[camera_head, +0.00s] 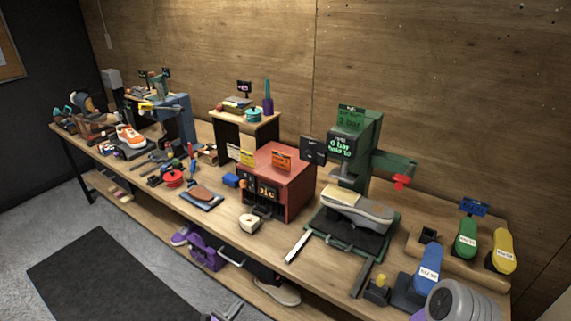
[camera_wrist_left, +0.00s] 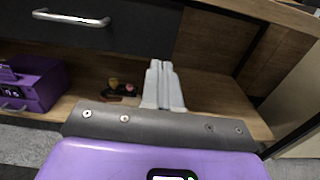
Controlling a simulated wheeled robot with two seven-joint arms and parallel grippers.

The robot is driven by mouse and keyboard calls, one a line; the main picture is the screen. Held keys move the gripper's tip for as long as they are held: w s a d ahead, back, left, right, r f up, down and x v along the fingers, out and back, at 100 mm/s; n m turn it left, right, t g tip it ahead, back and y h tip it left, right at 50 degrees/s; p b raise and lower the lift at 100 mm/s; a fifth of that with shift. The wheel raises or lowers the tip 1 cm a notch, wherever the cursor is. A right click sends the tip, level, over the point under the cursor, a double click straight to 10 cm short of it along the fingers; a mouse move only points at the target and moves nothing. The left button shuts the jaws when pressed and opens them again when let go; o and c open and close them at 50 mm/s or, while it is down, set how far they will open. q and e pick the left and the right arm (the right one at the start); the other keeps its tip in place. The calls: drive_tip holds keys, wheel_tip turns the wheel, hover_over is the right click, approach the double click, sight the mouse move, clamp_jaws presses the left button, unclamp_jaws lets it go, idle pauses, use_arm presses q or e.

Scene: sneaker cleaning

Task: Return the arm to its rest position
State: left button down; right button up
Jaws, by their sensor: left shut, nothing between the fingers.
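My left gripper (camera_wrist_left: 161,66) shows in the left wrist view, its two pale fingers together and nothing between them. Its purple and dark grey body fills the bottom of that view. The fingers point toward the lower shelf (camera_wrist_left: 215,95) under the workbench, below and right of a dark drawer front (camera_wrist_left: 90,38) with a metal handle (camera_wrist_left: 72,17). In the head view only a small purple and grey piece shows at the bottom edge, too little to read the fingers.
A long wooden workbench (camera_head: 222,210) holds a red box machine (camera_head: 285,185), a green press (camera_head: 365,150) over a grey shoe (camera_head: 358,208), and bottles such as a yellow one (camera_head: 503,250). A purple toolbox (camera_head: 206,252) sits on the lower shelf. A dark mat (camera_head: 105,280) lies on the open floor.

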use_arm(q)
drive_tip(key=s+d+f+m+g+h, duration=0.3)
drive_tip(key=s+d+m+g, duration=0.95)
drive_tip(key=s+d, duration=0.3)
drive_tip(key=s+a+r+m+g+y, duration=0.1)
drive_tip(key=s+a+m+y, duration=0.1)
drive_tip(key=s+m+y, duration=0.2)
drive_tip(key=s+a+r+m+g+y, duration=0.1)
drive_tip(key=s+a+m+y, duration=0.1)
drive_tip(key=s+m, duration=0.6)
drive_tip(key=m+y, duration=0.1)
drive_tip(key=m, duration=0.2)
drive_tip(key=shift+s+r+y, duration=0.4)
